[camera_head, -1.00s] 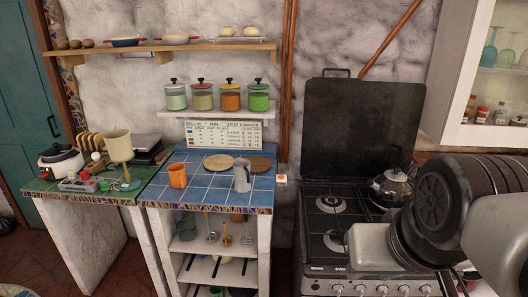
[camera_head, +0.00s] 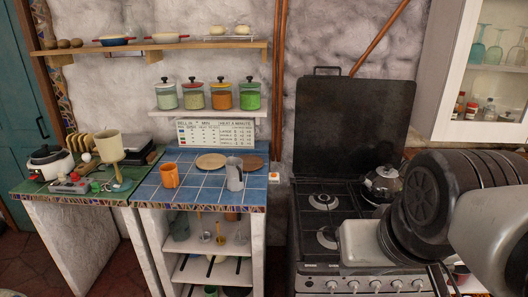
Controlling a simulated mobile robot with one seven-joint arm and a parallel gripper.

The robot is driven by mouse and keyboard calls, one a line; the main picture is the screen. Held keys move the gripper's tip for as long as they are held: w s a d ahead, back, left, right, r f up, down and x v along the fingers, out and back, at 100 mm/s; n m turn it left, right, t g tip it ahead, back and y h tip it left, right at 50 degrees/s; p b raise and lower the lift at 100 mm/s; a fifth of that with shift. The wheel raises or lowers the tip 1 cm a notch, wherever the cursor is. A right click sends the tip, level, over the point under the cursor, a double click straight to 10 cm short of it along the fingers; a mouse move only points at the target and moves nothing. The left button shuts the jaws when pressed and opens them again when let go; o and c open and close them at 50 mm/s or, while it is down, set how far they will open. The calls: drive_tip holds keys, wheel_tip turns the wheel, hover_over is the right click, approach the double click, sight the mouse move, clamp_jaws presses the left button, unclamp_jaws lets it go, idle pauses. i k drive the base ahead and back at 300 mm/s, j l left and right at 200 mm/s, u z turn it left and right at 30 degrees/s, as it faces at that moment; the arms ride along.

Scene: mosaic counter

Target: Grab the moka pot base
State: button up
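A small grey metal jug-shaped vessel (camera_head: 234,173) stands upright on the blue tiled counter (camera_head: 200,192). It may be the moka pot part; I cannot tell whether it is the base. A dark metal kettle-like pot (camera_head: 384,184) stands at the back right of the stove, partly behind my arm. My arm fills the lower right of the view, in front of the stove and well right of the grey vessel. No gripper fingers can be made out.
An orange mug (camera_head: 169,175) and two round boards (camera_head: 211,161) (camera_head: 249,162) are near the grey vessel. A cream goblet-shaped cup (camera_head: 110,147) stands on the green counter at left. The stove's raised black lid (camera_head: 350,125) is right of the blue counter. Jars (camera_head: 194,94) line a shelf above.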

sight(238, 186)
drive_tip(key=i+j, duration=0.1)
drive_tip(key=j, duration=0.8)
drive_tip(key=i+j, duration=0.35)
drive_tip(key=j, duration=0.15)
drive_tip(key=i+j, duration=0.35)
drive_tip(key=j, duration=0.15)
drive_tip(key=i+j, duration=0.1)
drive_tip(key=i, duration=0.3)
drive_tip(key=i+j, duration=0.1)
drive_tip(key=i, duration=0.3)
